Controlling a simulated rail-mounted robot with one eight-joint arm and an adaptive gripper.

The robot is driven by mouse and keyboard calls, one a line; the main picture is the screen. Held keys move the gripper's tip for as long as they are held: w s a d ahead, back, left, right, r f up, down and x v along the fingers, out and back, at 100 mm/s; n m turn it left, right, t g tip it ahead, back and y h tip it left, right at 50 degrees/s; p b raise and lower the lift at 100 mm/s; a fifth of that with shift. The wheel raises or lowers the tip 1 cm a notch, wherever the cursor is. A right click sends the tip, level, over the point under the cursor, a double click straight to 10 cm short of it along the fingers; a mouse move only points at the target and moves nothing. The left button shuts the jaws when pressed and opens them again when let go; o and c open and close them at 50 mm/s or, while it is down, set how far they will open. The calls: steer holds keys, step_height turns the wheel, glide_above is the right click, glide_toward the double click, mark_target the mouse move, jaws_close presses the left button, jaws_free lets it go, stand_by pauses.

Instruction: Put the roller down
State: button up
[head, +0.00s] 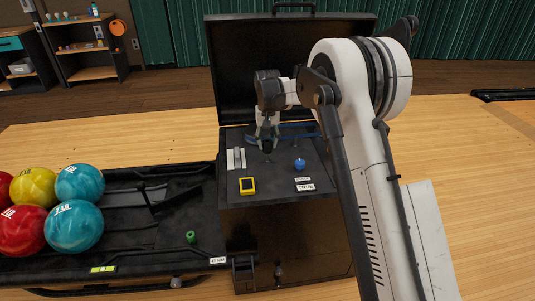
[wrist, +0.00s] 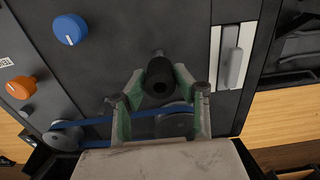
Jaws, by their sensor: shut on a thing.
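The roller (wrist: 159,76) is a short black cylinder with a hole in its end facing the wrist camera. My gripper (wrist: 156,88) is shut on it, with a green-lined finger on each side. In the head view, my gripper (head: 267,132) is over the back part of the machine's dark top panel (head: 287,181), and the roller (head: 268,144) shows small and dark between the fingers. A small metal stub (wrist: 157,53) stands on the panel just beyond the roller in the wrist view. I cannot tell whether the roller touches the panel.
A blue belt (wrist: 95,121) runs by grey pulleys (wrist: 175,124) close to my fingers. The open lid (head: 285,70) rises behind.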

mark_target(268, 152)
steer(key=shift+f+b, duration=0.65)
steer(key=shift+f, duration=1.35)
steer(key=shift+f, duration=0.15)
steer(key=o, duration=1.2)
steer(key=shift+c, duration=0.2)
